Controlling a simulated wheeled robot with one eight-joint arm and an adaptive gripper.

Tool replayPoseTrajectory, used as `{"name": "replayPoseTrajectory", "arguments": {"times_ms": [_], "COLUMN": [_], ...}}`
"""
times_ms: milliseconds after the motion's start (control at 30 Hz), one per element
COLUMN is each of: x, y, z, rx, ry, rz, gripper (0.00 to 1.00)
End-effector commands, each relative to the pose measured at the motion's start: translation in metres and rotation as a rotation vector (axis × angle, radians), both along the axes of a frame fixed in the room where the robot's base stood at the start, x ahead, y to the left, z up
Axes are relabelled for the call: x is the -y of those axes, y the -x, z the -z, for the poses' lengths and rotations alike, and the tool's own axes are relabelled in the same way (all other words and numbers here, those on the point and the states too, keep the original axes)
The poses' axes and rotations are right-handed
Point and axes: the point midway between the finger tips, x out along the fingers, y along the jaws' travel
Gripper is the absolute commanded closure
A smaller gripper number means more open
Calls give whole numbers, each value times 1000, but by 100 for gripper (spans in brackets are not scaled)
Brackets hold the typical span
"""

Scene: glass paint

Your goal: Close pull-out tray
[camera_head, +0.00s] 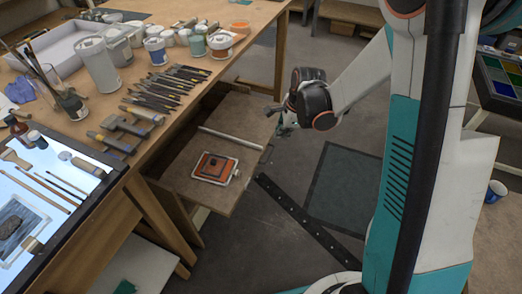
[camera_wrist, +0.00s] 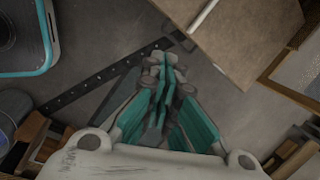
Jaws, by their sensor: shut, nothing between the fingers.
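The pull-out tray (camera_head: 222,122) is a flat wooden board that sticks out from under the workbench in the head view. A small white dish with an orange and dark square block (camera_head: 214,167) lies on it, and a pale rod (camera_head: 231,138) lies across it. My gripper (camera_head: 284,124) is beside the tray's outer right edge, partly hidden by my wrist. In the wrist view my gripper (camera_wrist: 168,72) is shut and empty, with the tray (camera_wrist: 245,45) at upper right. I cannot tell whether the fingertips touch the tray's edge.
The workbench (camera_head: 205,88) holds jars, brushes and tools. A lit panel (camera_head: 50,205) lies at the lower left. A dark strip (camera_head: 305,222) and a dark mat (camera_head: 343,190) lie on the floor. A blue cup (camera_head: 495,191) stands at far right.

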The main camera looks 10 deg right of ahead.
Motion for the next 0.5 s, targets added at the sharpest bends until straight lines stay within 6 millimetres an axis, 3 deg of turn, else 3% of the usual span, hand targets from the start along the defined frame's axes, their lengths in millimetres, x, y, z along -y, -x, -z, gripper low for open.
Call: {"name": "replayPoseTrajectory", "arguments": {"times_ms": [100, 300, 500], "x": [2, 3, 4], "y": [-11, -16, -15], "z": [39, 96, 124], "rx": [-53, -135, -175], "ry": [-50, -115, -143], "rz": [138, 342, 441], "gripper": [100, 100, 100]}}
